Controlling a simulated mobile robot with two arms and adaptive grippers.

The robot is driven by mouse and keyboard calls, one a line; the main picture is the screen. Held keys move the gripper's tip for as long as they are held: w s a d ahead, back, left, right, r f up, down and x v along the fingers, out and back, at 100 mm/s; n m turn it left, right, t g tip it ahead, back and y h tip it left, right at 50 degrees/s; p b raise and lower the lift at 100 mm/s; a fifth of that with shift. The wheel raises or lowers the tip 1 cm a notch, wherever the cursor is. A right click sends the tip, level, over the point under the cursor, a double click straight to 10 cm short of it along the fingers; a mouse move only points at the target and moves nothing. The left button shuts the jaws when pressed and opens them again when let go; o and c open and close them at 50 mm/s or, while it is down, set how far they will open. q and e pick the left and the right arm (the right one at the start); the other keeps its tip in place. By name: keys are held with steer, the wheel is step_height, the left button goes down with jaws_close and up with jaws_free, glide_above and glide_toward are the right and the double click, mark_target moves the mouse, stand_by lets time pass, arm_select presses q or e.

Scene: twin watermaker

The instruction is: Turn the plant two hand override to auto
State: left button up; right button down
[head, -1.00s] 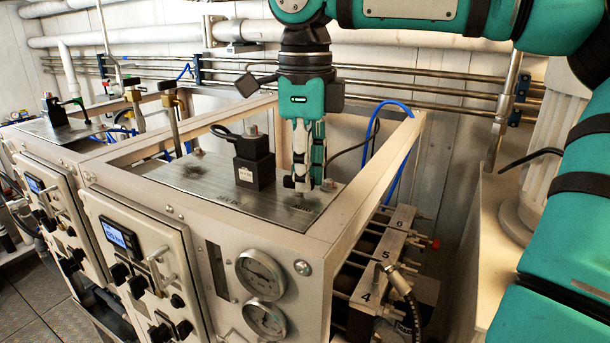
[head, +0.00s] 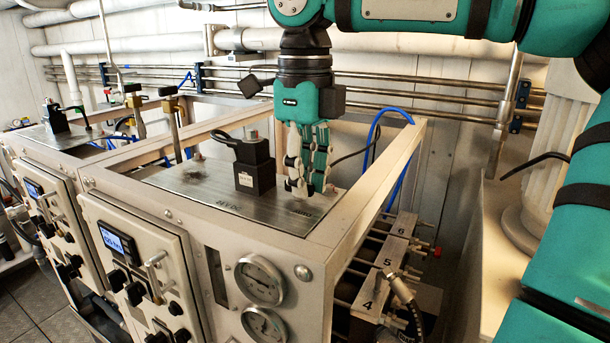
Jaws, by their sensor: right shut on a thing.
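The near plant unit has a grey metal top plate (head: 215,190) with a black solenoid block (head: 254,165) on it. My right gripper (head: 303,188) comes down from above, just right of the block, with its fingertips low over the plate's right end. It is shut on the override handle, which the fingers hide almost fully, so I cannot tell which way the handle points. Small lettering shows on the plate in front of the fingers but is too small to read surely. My left gripper is not in view.
A white frame rail (head: 380,175) borders the plate on the right. A second unit with a similar black block (head: 54,117) stands at the far left. Gauges (head: 261,280) are on the front panel. Numbered blocks (head: 385,270) and a blue hose (head: 378,125) lie to the right.

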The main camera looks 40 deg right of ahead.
steer(key=c, duration=1.4)
jaws_free()
steer(key=shift+o, duration=0.2)
step_height(320, 180, up, 12)
